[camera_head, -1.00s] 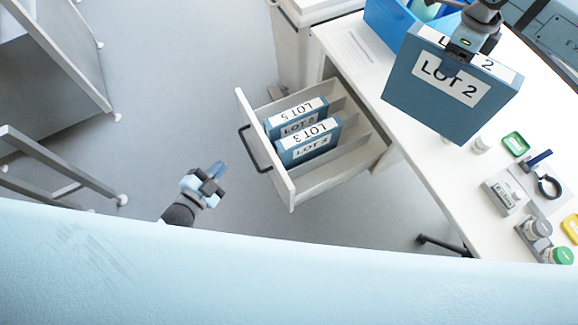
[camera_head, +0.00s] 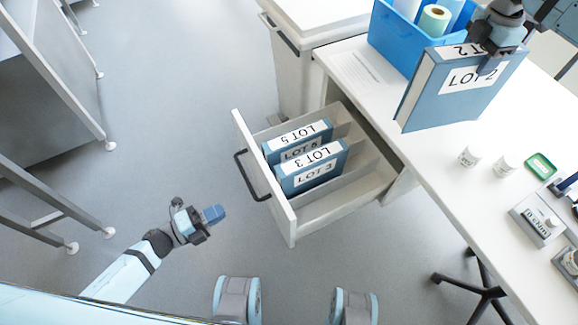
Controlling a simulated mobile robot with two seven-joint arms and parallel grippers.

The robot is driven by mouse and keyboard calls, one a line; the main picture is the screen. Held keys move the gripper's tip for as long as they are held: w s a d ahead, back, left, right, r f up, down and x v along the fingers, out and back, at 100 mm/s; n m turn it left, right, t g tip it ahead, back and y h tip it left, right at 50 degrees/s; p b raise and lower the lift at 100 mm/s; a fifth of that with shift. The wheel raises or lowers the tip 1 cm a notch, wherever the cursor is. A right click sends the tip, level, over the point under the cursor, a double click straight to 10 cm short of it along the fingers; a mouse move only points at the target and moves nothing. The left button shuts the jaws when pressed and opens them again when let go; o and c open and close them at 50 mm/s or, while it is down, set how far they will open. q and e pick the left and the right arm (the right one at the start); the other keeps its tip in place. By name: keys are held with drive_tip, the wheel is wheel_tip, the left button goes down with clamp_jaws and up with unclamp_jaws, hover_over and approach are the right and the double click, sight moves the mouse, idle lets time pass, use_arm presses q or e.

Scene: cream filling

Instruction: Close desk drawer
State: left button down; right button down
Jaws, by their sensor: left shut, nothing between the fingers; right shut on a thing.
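The desk drawer (camera_head: 345,211) is pulled out from the white desk (camera_head: 432,151), with its dark handle (camera_head: 252,176) on the front panel at left. Inside it stand two blue binders, LOT 5 (camera_head: 297,143) and LOT 3 (camera_head: 311,171), in the left part; the compartments toward the desk look empty. My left gripper (camera_head: 214,214) is shut and empty, below and left of the drawer front, apart from the handle. My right gripper (camera_head: 490,62) is shut on the top of the blue LOT 2 binder (camera_head: 462,91), which it holds over the desk.
A blue bin (camera_head: 395,40) with rolls stands at the back of the desk. Small white cups (camera_head: 503,167), a green tray (camera_head: 541,166) and a grey device (camera_head: 538,220) lie at right. A white cabinet (camera_head: 300,70) stands behind the drawer. Floor left of the drawer is clear.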

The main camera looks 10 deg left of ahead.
use_arm(q)
drive_tip(key=f+m, duration=0.1)
use_arm(e)
drive_tip(key=shift+w+d+f+m, duration=0.1)
drive_tip(key=shift+w+m, duration=0.1)
drive_tip(key=shift+m, duration=0.3)
drive_tip(key=shift+w+d+m, duration=0.1)
drive_tip(key=shift+w+m, duration=0.05)
drive_tip(key=shift+m, duration=0.35)
drive_tip(key=shift+b, duration=0.3)
drive_tip(key=shift+m, duration=0.3)
use_arm(q)
drive_tip(key=g, duration=0.1)
approach(273, 191)
drive_tip(key=shift+m+h, duration=0.3)
drive_tip(key=shift+h, duration=0.1)
drive_tip(key=x, duration=0.7)
drive_tip(key=shift+w+d+f+p, duration=0.1)
drive_tip(key=shift+w+d+p, duration=0.1)
drive_tip(key=shift+p, duration=0.15)
use_arm(e)
drive_tip(key=shift+d+r, duration=0.1)
drive_tip(key=shift+r, duration=0.25)
